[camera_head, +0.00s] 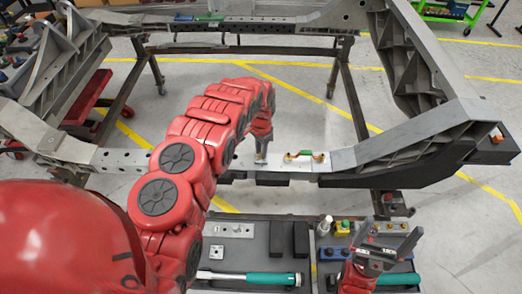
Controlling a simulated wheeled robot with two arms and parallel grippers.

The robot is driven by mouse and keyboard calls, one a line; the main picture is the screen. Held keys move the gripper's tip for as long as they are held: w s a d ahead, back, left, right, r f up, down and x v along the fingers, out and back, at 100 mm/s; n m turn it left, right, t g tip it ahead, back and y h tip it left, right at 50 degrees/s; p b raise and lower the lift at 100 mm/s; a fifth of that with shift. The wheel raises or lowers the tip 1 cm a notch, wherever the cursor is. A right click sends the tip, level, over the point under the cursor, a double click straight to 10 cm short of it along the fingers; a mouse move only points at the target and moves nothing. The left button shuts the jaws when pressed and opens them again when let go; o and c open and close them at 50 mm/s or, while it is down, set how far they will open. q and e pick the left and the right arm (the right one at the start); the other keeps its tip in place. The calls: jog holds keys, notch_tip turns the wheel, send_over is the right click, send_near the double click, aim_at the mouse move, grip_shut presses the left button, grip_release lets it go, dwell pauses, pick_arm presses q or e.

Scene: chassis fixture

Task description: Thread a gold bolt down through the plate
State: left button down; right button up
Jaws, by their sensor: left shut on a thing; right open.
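My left gripper (262,150) points down at the front beam of the chassis, at the left part of the light metal plate (300,167). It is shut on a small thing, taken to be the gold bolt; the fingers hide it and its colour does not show. I cannot tell whether its tip is in a hole or above the plate. My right gripper (388,250) is open and empty above the right part of the tool tray. Several small gold pieces (390,227) lie beyond it.
An orange and green clamp (305,155) sits on the plate, right of my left gripper. The tray (262,232) below the beam holds dark blocks (301,239), a small metal plate (232,230), a teal-handled tool (270,278) and a yellow-green button box (342,228).

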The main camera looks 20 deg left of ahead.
pick_arm(q)
jog(key=m, duration=0.4)
jog(key=shift+a+p, duration=0.1)
jog(key=shift+p, duration=0.25)
jog(key=m, duration=0.2)
jog(key=shift+f+m, duration=0.1)
jog(key=shift+m, duration=0.2)
jog(key=shift+f+m, duration=0.1)
jog(key=shift+m, duration=1.3)
jog(key=shift+w+m+b, duration=0.1)
jog(key=shift+m+b, duration=0.2)
jog(key=shift+m, duration=1.1)
jog(key=c, duration=0.7)
grip_release()
